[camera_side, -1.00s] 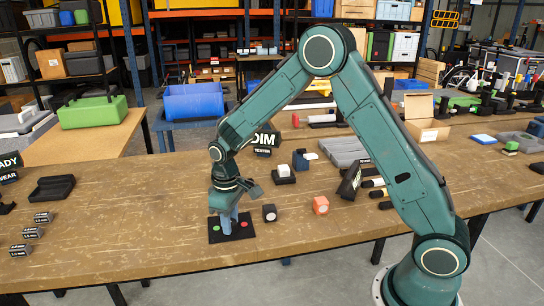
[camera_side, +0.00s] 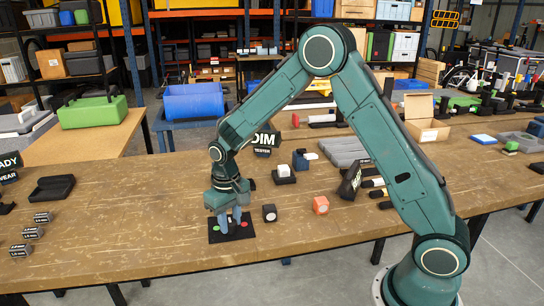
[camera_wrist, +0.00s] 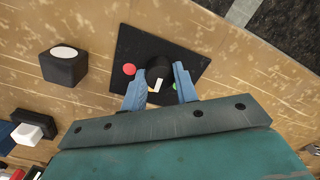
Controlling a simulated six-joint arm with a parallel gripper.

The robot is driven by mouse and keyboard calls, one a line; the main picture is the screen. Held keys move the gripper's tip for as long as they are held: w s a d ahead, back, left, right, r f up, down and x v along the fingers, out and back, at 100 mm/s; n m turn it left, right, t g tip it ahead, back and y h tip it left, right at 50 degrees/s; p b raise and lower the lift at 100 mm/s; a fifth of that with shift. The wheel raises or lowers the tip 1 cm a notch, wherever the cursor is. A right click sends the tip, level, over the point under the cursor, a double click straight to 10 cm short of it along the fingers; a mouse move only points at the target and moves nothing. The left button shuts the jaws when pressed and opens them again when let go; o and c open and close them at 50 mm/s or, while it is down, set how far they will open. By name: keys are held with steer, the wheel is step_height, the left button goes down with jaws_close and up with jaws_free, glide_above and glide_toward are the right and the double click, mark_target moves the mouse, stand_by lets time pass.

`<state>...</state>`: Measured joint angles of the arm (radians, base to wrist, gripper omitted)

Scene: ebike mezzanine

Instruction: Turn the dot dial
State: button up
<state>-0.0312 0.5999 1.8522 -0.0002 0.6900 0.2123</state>
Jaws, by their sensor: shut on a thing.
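A black plate (camera_wrist: 130,45) lies on the workbench with a round black dial (camera_wrist: 159,66) at its middle. The dial has a white mark (camera_wrist: 155,84) on the side toward my gripper. A red dot (camera_wrist: 129,69) is left of the dial, and a green dot (camera_wrist: 175,86) is right of it, partly hidden by a finger. My gripper (camera_wrist: 159,75) has its two blue-grey fingers on either side of the dial, shut on it. In the side view, my gripper (camera_side: 229,221) points down over the plate (camera_side: 222,237), and its fingers mostly hide the dial.
A black block with a pale top (camera_wrist: 64,66) stands left of the plate in the wrist view. A black tray (camera_side: 51,188) lies at the left.

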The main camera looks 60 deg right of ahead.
mark_target(230, 222)
steer(key=shift+m, duration=0.5)
steer(key=o, duration=1)
steer(key=shift+c, duration=0.2)
steer(key=shift+r, duration=0.15)
step_height(230, 222, up, 14)
steer(key=shift+f, duration=0.2)
steer(key=shift+r, duration=0.1)
